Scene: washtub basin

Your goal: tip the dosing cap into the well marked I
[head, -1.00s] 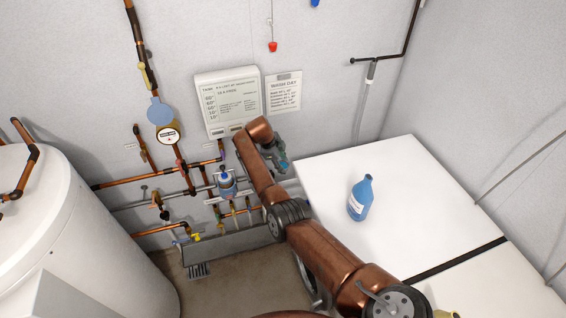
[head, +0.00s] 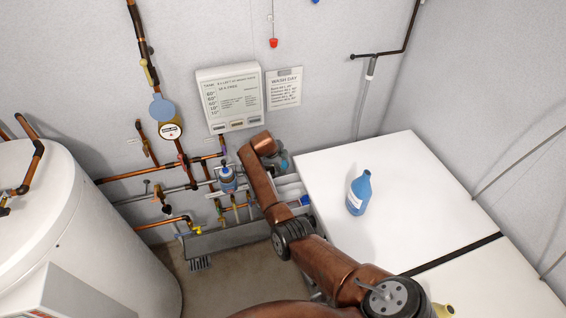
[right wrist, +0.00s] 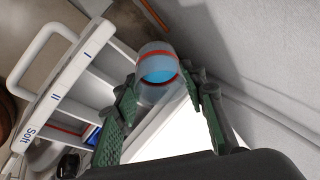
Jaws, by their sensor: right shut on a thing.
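In the right wrist view, my right gripper (right wrist: 160,110) is shut on the dosing cap (right wrist: 158,92), a clear cup with a red ring and blue liquid inside. The open white drawer has a front panel (right wrist: 70,75) marked I, II and Soft. The well marked I (right wrist: 115,63) lies just left of the cap, which is apart from it in the picture. In the head view, my right gripper (head: 284,161) is over the drawer (head: 291,190), partly behind my arm. The cap is not clear there. My left gripper is out of view.
A blue bottle (head: 358,194) stands on the white machine top (head: 420,190). Pipes and valves (head: 228,180) line the wall left of my arm. A grey trough (head: 225,238) runs below, and a white tank (head: 90,230) stands at the left.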

